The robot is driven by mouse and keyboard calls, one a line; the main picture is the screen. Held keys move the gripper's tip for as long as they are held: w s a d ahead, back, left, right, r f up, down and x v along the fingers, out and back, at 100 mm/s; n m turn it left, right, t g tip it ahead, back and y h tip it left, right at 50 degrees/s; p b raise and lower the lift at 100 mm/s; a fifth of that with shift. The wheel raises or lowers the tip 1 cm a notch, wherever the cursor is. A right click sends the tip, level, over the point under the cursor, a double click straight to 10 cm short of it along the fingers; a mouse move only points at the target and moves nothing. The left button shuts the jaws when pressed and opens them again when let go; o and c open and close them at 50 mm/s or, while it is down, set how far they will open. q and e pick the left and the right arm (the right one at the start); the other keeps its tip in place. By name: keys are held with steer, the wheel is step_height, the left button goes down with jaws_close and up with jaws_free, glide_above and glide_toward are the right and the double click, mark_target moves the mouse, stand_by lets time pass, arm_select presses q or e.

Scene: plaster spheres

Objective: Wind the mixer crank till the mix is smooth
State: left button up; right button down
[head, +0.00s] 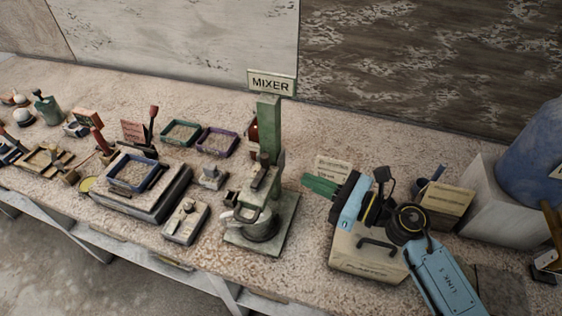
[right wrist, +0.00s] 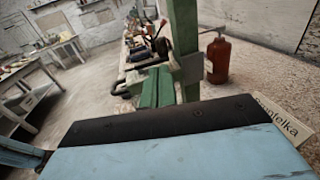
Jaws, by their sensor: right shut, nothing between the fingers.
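The mixer (head: 268,135) stands at the middle of the bench in the head view, a green post on a flat base under a "MIXER" sign (head: 271,83). A round pot (head: 262,228) with a pale handle sits on its base. Dark parts over the pot hide the mix, and I cannot pick out the crank clearly. My right gripper (head: 318,187) is shut and empty, its green fingers pointing left toward the post, apart from it. In the right wrist view the fingers (right wrist: 157,88) show in front of the mixer post (right wrist: 183,45). My left gripper is not in view.
A red bottle (right wrist: 217,60) stands behind the post. A beige box (head: 365,262) with a dark handle lies below my right arm. Left of the mixer are a scale with a blue tray (head: 132,172), a small grey box (head: 186,222), and green (head: 181,132) and purple (head: 217,141) trays.

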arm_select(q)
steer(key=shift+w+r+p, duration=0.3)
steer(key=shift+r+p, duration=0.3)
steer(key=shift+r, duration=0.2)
arm_select(e)
steer(key=x, duration=0.8)
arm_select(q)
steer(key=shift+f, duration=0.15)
arm_select(e)
steer(key=shift+w+f, duration=0.1)
